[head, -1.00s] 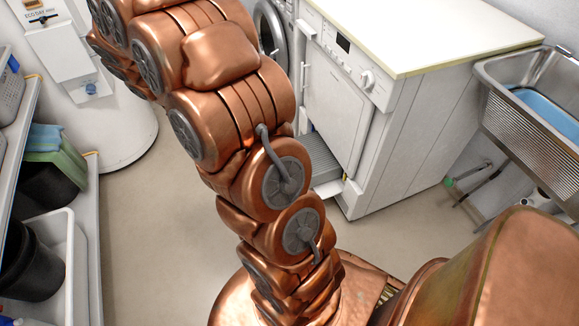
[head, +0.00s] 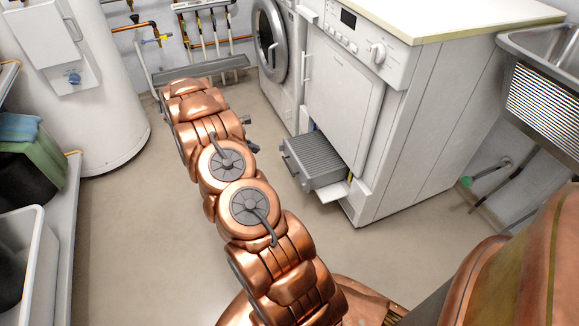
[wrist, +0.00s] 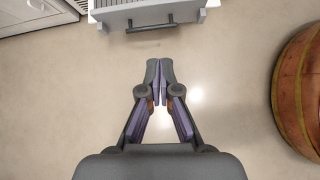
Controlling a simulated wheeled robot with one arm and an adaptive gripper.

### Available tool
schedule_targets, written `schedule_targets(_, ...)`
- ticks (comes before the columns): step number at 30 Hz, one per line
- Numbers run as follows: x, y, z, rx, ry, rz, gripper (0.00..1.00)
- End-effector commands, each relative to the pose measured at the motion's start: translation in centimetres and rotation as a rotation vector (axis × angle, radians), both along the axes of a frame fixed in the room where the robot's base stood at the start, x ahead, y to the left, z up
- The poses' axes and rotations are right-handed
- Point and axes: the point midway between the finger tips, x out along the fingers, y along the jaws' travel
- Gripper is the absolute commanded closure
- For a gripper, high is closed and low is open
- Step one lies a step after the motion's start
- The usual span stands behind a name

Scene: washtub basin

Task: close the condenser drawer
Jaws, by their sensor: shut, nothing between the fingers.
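The condenser drawer (head: 318,162) is a grey ribbed box at the foot of the white dryer (head: 347,95). It sticks out from the dryer's lower opening over the floor. In the wrist view the drawer (wrist: 148,17) is at the top, its grey front and dark handle facing my gripper. My gripper (wrist: 160,62) is shut and empty, its fingertips together over bare floor, apart from the drawer front. In the head view my arm mostly hides the gripper; only dark parts (head: 249,121) show beside the arm, left of the drawer.
A washing machine (head: 273,45) stands left of the dryer. A white open flap (head: 345,190) is beside the drawer. A steel sink (head: 545,90) is at right, a white boiler (head: 80,80) and shelf with tubs (head: 30,240) at left. The floor before the drawer is clear.

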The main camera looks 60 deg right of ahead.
Motion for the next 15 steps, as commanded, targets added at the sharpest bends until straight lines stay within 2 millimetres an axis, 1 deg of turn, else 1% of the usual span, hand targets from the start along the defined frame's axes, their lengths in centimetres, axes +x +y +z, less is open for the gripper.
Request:
schedule_targets(1,-0.2,-0.9,-2.4,-0.004,0.019,0.009,1.00)
schedule_targets(3,-0.5,-1.9,-4.1,-0.009,0.043,0.027,1.00)
schedule_targets(4,-0.6,-2.2,-4.6,-0.010,0.049,0.033,1.00)
schedule_targets(7,-0.7,-3.1,-5.8,-0.017,0.067,0.048,1.00)
schedule_targets(15,-1.4,-4.4,-7.4,-0.019,0.080,0.057,1.00)
